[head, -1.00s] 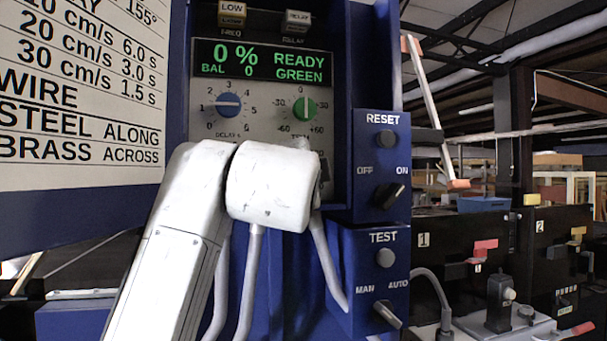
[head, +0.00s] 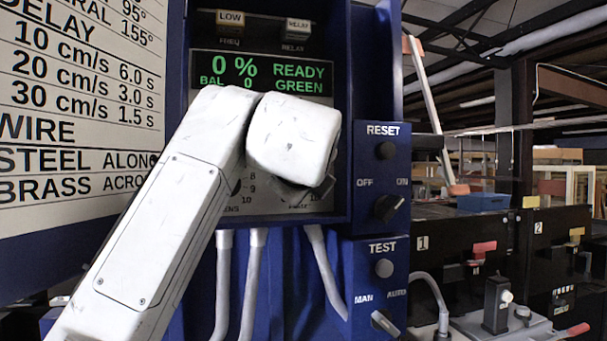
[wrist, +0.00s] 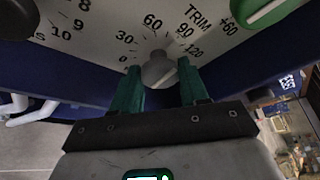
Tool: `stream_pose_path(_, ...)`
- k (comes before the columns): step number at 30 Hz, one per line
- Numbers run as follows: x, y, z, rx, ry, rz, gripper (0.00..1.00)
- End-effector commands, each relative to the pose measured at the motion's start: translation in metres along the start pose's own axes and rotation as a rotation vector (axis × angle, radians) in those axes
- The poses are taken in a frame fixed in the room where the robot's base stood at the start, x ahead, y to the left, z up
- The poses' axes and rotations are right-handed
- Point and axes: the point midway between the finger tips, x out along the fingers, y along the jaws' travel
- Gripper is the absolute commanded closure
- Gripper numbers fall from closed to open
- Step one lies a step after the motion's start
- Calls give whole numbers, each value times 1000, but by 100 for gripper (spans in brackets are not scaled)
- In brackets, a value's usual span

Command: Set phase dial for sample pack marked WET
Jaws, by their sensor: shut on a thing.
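The phase dial is a small grey knob (wrist: 158,70) on the panel in the wrist view, with marks 0, 30, 60, 90 and 120 around it. The green fingers of my gripper (wrist: 161,86) are shut on it, one on each side. I cannot tell where its pointer stands. In the head view my white arm hides the dial and my fingertips. The settings card (head: 75,110) at the left shows 95° and 155°, delay times and wire lines; no WET row is readable. The display (head: 262,73) reads 0 %, BAL 0, READY, GREEN.
The green trim knob (wrist: 268,10) is close by at upper right in the wrist view, and a dark knob (wrist: 16,18) is at upper left. RESET (head: 385,150) and TEST (head: 384,268) boxes project right of the panel. White cables (head: 257,275) hang below it.

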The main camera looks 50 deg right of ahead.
Motion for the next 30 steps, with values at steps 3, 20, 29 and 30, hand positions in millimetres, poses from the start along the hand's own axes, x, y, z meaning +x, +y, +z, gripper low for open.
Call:
stream_pose_path(3, 0, -1, -1, 71, 6, 33, 86)
stream_pose_path(20, 1, 1, -3, 197, 8, 86, 86)
stream_pose_path(29, 1, 1, -4, 197, 9, 87, 86)
stream_pose_path(30, 1, 1, -4, 197, 9, 86, 52)
